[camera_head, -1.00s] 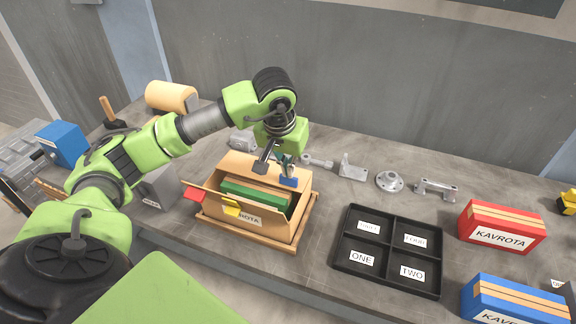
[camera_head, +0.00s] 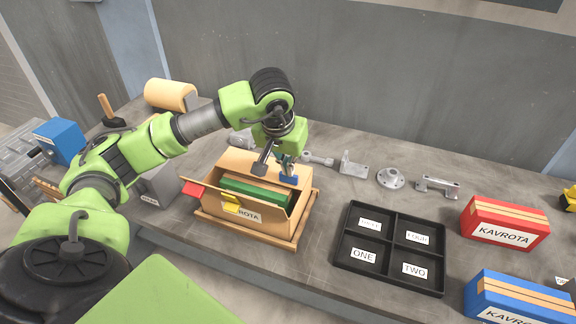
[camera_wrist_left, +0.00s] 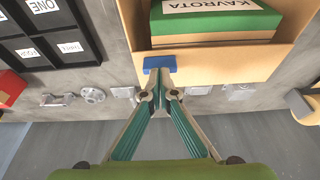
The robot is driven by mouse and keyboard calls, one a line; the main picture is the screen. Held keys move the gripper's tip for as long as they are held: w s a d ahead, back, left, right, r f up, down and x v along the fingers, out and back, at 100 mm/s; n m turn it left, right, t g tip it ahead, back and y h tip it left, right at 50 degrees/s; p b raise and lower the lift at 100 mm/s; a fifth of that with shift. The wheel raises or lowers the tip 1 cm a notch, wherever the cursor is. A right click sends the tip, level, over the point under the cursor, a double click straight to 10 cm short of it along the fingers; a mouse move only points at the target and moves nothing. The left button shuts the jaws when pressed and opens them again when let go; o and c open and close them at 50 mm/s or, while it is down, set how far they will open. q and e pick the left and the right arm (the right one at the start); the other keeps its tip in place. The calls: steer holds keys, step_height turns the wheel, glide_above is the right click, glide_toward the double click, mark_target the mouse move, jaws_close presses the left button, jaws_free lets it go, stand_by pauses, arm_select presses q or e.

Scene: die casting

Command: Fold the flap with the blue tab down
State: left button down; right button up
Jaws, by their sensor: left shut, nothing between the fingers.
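An open cardboard box (camera_head: 268,235) stands on the bench with a green carton (camera_head: 255,193) inside. Its far flap (camera_head: 235,164), which bears the blue tab (camera_head: 289,179), stands raised. In the left wrist view the blue tab (camera_wrist_left: 160,63) sits on the edge of that flap (camera_wrist_left: 225,64). A red tab (camera_head: 193,188) and a yellow tab (camera_head: 231,203) show on the near side. My left gripper (camera_head: 287,171) is shut and empty, just behind the blue tab; its fingertips also show close to the tab in the left wrist view (camera_wrist_left: 160,90). Whether they touch cannot be told. My right gripper is out of view.
The box sits in a wooden tray (camera_head: 300,237). A black compartment tray (camera_head: 389,250) and red (camera_head: 503,223) and blue (camera_head: 520,297) cartons stand to the right. Several metal parts, including a flange (camera_head: 391,178), lie behind. Bare bench separates box and black tray.

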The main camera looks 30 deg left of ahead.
arm_select(q)
steer(key=shift+r+p, duration=0.45)
steer(key=shift+r, duration=0.45)
steer(key=a+v, duration=0.1)
steer(key=v, duration=1.2)
steer(key=shift+w+d+r, duration=0.35)
steer(key=shift+d, duration=0.1)
